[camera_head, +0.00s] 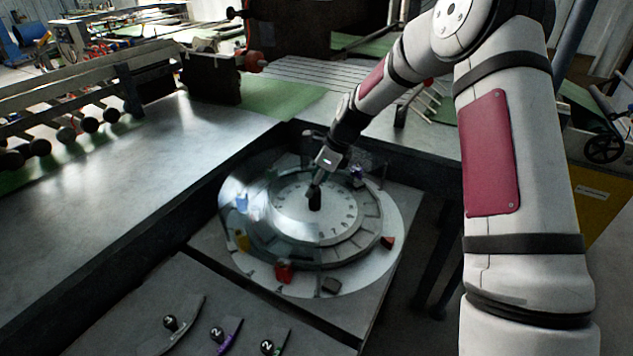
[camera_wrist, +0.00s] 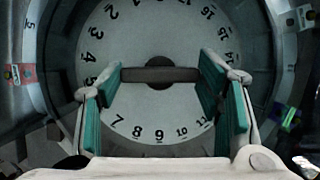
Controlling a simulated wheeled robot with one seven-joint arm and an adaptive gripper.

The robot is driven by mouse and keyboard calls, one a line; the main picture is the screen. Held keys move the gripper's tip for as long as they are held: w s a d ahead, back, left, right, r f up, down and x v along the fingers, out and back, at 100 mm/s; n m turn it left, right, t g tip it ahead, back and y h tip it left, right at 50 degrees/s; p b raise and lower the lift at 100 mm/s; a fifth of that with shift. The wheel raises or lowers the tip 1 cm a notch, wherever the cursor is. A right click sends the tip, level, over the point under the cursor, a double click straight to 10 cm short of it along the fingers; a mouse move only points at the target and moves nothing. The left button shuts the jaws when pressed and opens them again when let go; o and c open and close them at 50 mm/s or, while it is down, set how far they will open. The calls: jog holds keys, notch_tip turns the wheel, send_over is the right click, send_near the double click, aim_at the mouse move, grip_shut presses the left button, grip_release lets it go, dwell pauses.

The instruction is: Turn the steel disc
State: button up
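The steel disc (camera_head: 290,218) is a pale round dial with numerals around its edge, set in a stepped grey ring in the middle of the head view. It fills the centre of the wrist view (camera_wrist: 158,28). A black handle (camera_head: 315,201) stands at its centre; in the wrist view it is a dark crossbar (camera_wrist: 160,75) over a round hub. My gripper (camera_head: 317,184) points down over the handle. In the wrist view its teal-padded fingers (camera_wrist: 160,72) are wide apart, one at each end of the crossbar. I cannot tell whether the pads touch it.
A clear curved guard (camera_head: 235,200) rises around the ring's left side. Coloured blocks, including a red one (camera_head: 284,273), sit around the rim. Ball-knobbed levers (camera_head: 217,335) are on the front panel. A bare metal table (camera_head: 150,165) extends left.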

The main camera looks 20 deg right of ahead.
jog(key=c, duration=0.4)
jog(key=shift+a+m, duration=0.1)
jog(key=shift+m, duration=0.2)
jog(key=shift+m+h, duration=0.3)
jog(key=shift+m, duration=0.2)
jog(key=o, duration=1.7)
jog(key=v, duration=1.2)
jog(key=shift+s, duration=0.2)
jog(key=shift+f, duration=0.1)
